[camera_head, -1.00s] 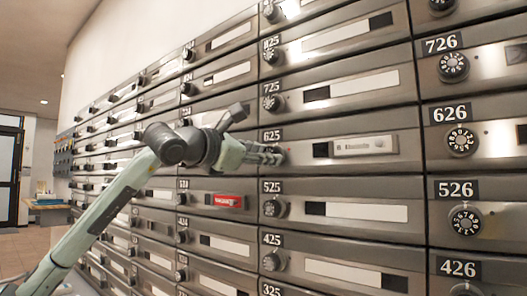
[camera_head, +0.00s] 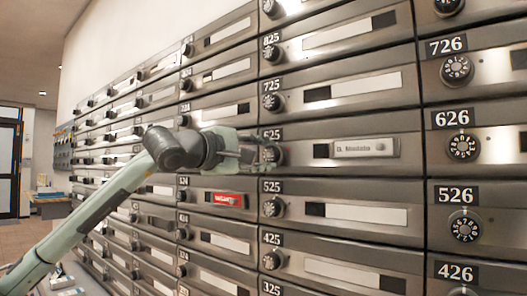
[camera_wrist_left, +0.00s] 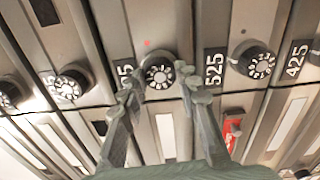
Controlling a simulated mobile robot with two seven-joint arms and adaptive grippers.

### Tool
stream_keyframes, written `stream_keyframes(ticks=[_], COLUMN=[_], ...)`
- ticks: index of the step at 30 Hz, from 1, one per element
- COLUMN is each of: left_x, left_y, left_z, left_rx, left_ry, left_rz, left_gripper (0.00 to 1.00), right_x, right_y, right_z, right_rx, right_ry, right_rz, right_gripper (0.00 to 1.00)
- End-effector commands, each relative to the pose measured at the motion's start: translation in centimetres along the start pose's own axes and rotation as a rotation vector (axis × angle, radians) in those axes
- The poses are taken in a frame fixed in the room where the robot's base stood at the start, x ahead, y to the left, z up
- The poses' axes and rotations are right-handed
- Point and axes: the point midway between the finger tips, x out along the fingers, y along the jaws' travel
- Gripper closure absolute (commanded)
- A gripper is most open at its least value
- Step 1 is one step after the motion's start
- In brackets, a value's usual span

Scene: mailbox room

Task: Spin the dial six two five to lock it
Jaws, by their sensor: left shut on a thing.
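The dial of mailbox 625 (camera_head: 274,154) is a round black knob with white numbers, just right of my gripper's fingertips in the head view. My left gripper (camera_head: 262,155) reaches it from the left, and its fingers partly cover it. In the left wrist view, the dial (camera_wrist_left: 159,75) sits between the two fingertips (camera_wrist_left: 160,87), and the gripper is shut on it. A small red light (camera_wrist_left: 147,43) shows beside the dial. The 625 label (camera_head: 270,134) is partly hidden. Which number the dial points to is too small to tell. My right gripper is out of view.
Similar dials stand close by: 725 (camera_head: 272,102) above, 525 (camera_head: 273,207) below and 626 (camera_head: 462,147) to the right. A red tag (camera_head: 229,199) is on a door at lower left. A table (camera_head: 50,200) stands far left.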

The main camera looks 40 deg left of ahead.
Motion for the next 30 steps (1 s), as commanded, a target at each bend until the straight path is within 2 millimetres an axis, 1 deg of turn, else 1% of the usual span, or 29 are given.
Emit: stream_keyframes(ticks=[6, 15, 21, 30], left_x=[0.0, 0.0, 0.0, 0.0], left_y=[0.1, 0.0, 0.0, -0.1], left_z=[0.0, 0.0, 0.0, 0.0], left_rx=[0.204, 0.436, 0.537, 0.601], left_ry=[0.000, 0.000, 0.001, 0.000], left_rz=[-0.002, -0.002, -0.002, -0.001], left_gripper=[0.97, 0.97, 0.97, 0.97], right_x=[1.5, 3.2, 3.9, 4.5], right_y=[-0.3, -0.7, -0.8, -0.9], right_z=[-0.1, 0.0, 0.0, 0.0], right_rx=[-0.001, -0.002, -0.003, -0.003], right_ry=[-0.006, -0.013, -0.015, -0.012], right_rz=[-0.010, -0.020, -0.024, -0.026], right_gripper=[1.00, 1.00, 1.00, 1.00])
